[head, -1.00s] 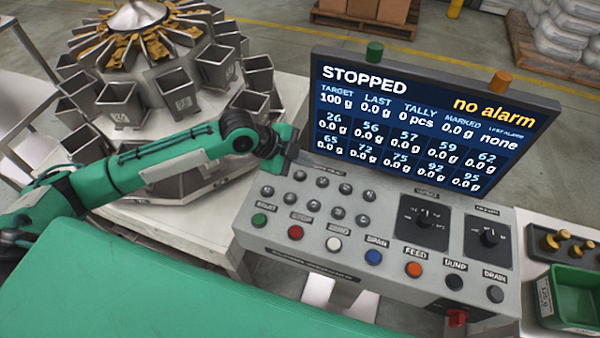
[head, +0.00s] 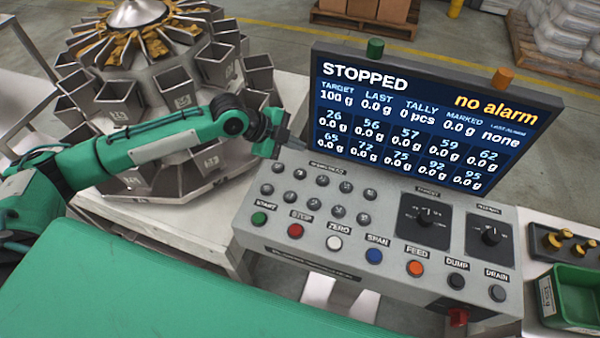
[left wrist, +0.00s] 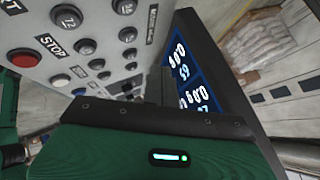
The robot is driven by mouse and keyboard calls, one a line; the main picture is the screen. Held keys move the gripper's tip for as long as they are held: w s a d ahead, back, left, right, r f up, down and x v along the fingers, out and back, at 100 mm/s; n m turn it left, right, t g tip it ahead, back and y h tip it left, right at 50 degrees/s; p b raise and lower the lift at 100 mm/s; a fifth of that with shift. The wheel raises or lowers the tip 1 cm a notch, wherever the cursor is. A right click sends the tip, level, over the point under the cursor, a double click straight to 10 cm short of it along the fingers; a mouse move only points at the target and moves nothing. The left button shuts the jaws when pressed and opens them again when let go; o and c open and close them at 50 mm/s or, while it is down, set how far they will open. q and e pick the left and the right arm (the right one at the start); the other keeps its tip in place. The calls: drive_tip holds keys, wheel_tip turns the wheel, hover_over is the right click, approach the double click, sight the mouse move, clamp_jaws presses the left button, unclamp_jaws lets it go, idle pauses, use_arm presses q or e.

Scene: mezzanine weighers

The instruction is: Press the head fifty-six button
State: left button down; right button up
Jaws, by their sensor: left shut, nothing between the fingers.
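My left gripper (head: 296,142) is shut and empty, its tip above the console's back left edge, beside the screen and behind the head buttons. It also shows in the left wrist view (left wrist: 160,87). The small grey head buttons stand in two rows on the console (head: 318,243). Their numbers are too small to read in the head view. By the screen's order, the head fifty-six button (head: 299,173) is second from the left in the back row. In the wrist view a button marked 72 (left wrist: 66,17) is readable. The tip appears apart from all buttons. My right gripper is not seen.
The screen (head: 420,125) reads STOPPED, no alarm. Coloured buttons, from green START (head: 259,218) to DRAIN, line the console front; two dials (head: 426,215) sit right. The multihead weigher (head: 150,80) stands left. A green bin (head: 570,300) is at far right.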

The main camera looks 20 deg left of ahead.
use_arm(q)
drive_tip(key=b, duration=0.5)
hover_over(296, 172)
wheel_tip(296, 172, down, 7)
drive_tip(key=shift+s, duration=0.1)
drive_tip(key=shift+f, duration=0.4)
idle(1.3)
drive_tip(key=shift+f, duration=0.4)
drive_tip(key=shift+f+b, duration=0.4)
drive_tip(key=shift+f, duration=0.05)
idle(0.7)
drive_tip(key=shift+r, duration=0.15)
drive_tip(key=shift+r+p, duration=0.7)
drive_tip(key=shift+r, duration=0.05)
